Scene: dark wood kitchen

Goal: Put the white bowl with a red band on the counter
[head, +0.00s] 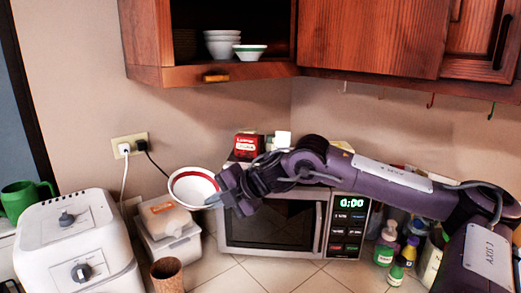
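The white bowl with a red band (191,186) is tilted, its open side facing me, in the air in front of the wall and left of the microwave. My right gripper (219,191) is at the bowl's right edge, with its fingers at the rim, and appears shut on it. The counter (212,268) is a tiled surface below, partly covered by appliances. My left gripper is not in view.
A microwave (268,231) stands behind my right arm. A white appliance (75,245), a green mug (22,197), plastic containers (172,235) and a brown cup (167,275) are at left. Bottles (386,243) stand at right. An open cabinet above holds stacked white bowls (221,43) and a green-banded bowl (249,52).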

